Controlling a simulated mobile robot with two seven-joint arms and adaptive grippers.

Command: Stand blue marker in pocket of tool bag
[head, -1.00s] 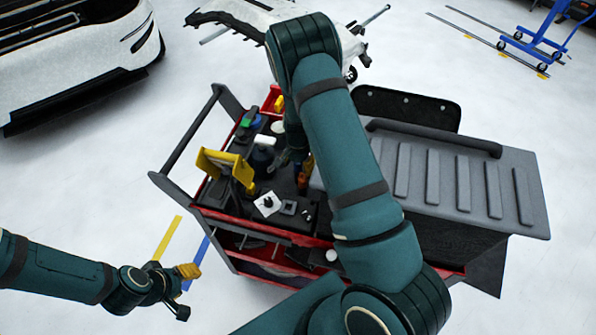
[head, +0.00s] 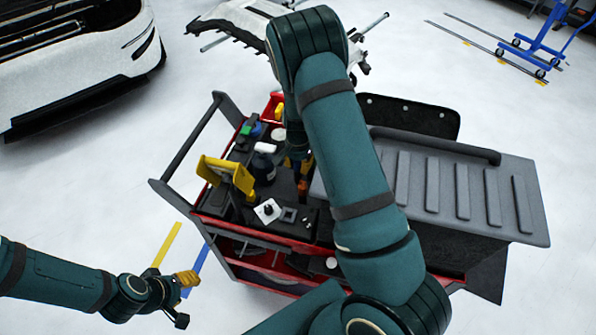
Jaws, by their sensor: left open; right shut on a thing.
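My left gripper (head: 186,299) is open at the lower left, above the floor and clear of the cart. One fingertip looks yellow-brown. My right arm reaches over the cart and hides much of it. My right gripper (head: 291,155) points down over the tray behind my arm, mostly hidden. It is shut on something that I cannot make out. A yellow-and-black open item (head: 226,175), possibly the tool bag, stands at the tray's left side. I cannot identify the blue marker for certain.
The cart's black tray carries a dark bottle (head: 263,167), a white card-like item (head: 267,211) and several small items. A grey ribbed lid (head: 460,190) covers the right side. A black handle (head: 188,138) rises at the left. The floor left of the cart is open.

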